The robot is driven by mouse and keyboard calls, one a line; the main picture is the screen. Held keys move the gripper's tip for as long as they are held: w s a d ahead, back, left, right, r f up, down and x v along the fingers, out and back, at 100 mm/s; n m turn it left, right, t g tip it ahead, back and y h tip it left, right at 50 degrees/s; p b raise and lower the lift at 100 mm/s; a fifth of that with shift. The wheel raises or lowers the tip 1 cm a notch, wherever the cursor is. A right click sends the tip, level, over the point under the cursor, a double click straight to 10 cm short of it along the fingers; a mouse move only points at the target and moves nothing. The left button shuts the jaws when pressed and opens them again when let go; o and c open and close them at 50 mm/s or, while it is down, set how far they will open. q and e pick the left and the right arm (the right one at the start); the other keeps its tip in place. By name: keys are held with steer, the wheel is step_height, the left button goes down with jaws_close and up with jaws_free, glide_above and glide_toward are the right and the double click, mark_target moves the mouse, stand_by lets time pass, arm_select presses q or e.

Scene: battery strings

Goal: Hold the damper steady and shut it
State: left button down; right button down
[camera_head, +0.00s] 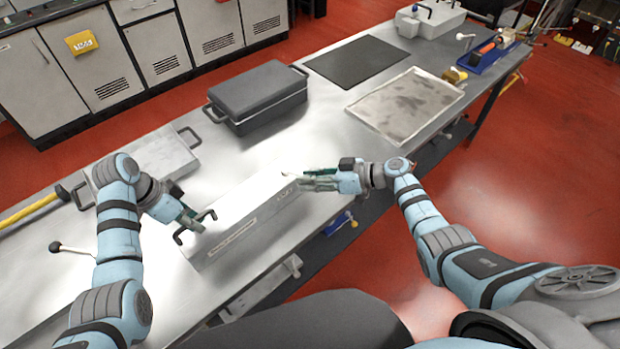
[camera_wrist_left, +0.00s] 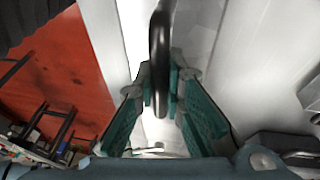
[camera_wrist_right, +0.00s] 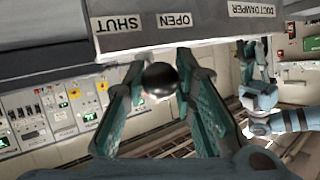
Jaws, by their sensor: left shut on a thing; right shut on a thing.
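The damper is a long grey metal box (camera_head: 250,215) on the bench. In the right wrist view its face (camera_wrist_right: 200,38) carries the labels SHUT, OPEN and DUCT DAMPER. My left gripper (camera_head: 195,222) is shut on the black handle (camera_wrist_left: 160,60) at the box's left end; the handle runs between the fingers in the left wrist view. My right gripper (camera_head: 308,182) is at the other end, shut on a black ball knob (camera_wrist_right: 160,79). The knob sits beneath the gap between SHUT and OPEN, closer to OPEN. The knob's lever is hidden.
A dark lidded case (camera_head: 258,95) and a flat grey case (camera_head: 150,165) stand behind the damper. A black mat (camera_head: 356,61) and a stained tray (camera_head: 405,105) lie farther along the bench. A small lever (camera_head: 72,249) is at the left.

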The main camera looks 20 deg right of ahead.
steer(key=shift+f, duration=0.1)
steer(key=c, duration=1.3)
jaws_free()
steer(key=shift+s+d, duration=0.1)
steer(key=shift+d, duration=0.05)
steer(key=v, duration=1.2)
steer(key=shift+s, duration=0.1)
